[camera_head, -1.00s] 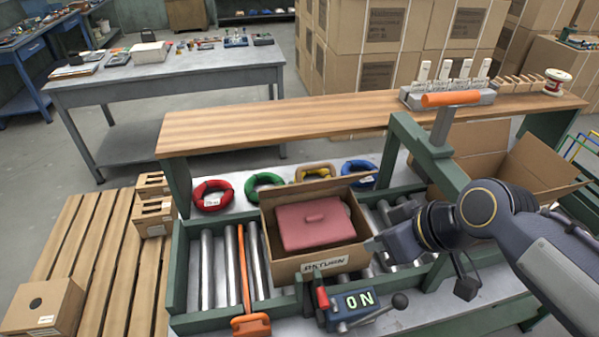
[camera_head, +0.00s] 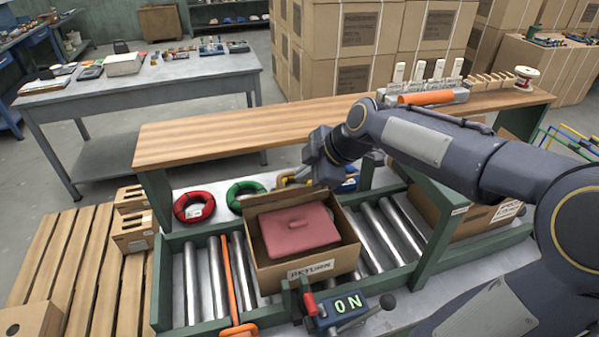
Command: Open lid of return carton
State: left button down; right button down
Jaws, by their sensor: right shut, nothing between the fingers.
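The return carton (camera_head: 308,271) stands on the roller conveyor, with a "RETURN" label on its front. A dull red panel (camera_head: 298,231) with a small raised tab lies within the carton's brown walls. My right arm comes in from the right and reaches over behind the carton. My right gripper (camera_head: 322,160) is shut and empty, above and behind the carton's back wall, apart from the red panel. Its fingertips are hard to make out against the coils behind. My left gripper is not in view.
A red coil (camera_head: 194,207) and a green coil (camera_head: 240,192) lie behind the conveyor, with a yellow one partly hidden. A wooden shelf (camera_head: 230,130) runs above them. A control box reading "ON" (camera_head: 346,308) with a lever stands in front. An orange bar lies left of the carton.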

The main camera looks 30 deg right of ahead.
jog(key=shift+x, duration=1)
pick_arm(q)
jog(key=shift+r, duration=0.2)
